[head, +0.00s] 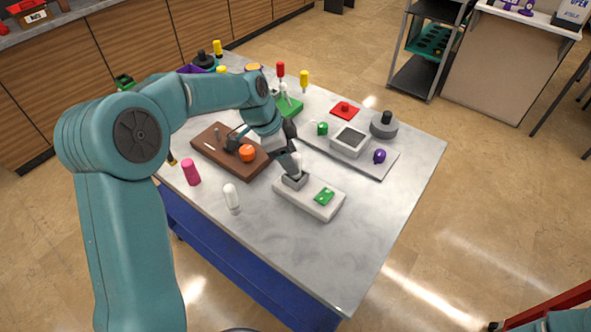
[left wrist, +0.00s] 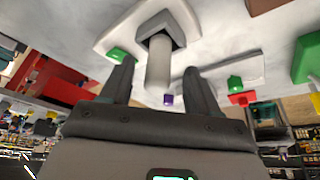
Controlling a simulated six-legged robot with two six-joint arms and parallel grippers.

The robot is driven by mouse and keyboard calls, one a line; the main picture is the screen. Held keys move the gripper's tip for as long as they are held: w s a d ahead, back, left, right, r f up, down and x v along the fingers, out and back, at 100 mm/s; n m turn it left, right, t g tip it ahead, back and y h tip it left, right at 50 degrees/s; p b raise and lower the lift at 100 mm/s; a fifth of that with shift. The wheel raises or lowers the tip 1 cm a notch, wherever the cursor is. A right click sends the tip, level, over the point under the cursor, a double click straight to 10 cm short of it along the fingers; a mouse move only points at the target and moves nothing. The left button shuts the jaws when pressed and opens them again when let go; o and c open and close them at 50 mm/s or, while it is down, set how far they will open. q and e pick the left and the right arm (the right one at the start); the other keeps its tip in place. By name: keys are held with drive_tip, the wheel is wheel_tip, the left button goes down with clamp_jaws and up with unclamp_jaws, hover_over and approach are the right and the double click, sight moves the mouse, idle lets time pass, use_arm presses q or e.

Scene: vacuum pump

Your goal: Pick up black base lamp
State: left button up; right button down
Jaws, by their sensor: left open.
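A pale cylindrical lamp (left wrist: 158,65) stands in a dark grey square base (left wrist: 163,32), which also shows in the head view (head: 295,181). The base sits on a white block with a green piece on it. My left gripper (head: 287,155) is just above the base; in the left wrist view its two dark fingers (left wrist: 157,82) are apart, with the lamp showing between them. I cannot tell whether either finger touches it. Another white lamp (head: 231,197) stands apart on the table. My right gripper is not in view.
On the grey table (head: 340,265), a brown board (head: 207,146) with an orange piece (head: 247,153) lies left of the gripper. A pink cylinder (head: 190,172) stands nearby. A grey tray (head: 380,168) holds a white box (head: 349,141). The table's front right part is clear.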

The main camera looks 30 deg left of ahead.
use_arm(q)
drive_tip(key=x, duration=0.3)
drive_tip(key=shift+s+d+p, duration=0.1)
drive_tip(key=shift+d+p, duration=0.05)
drive_tip(key=shift+p, duration=0.15)
drive_tip(key=shift+f, duration=0.15)
clamp_jaws()
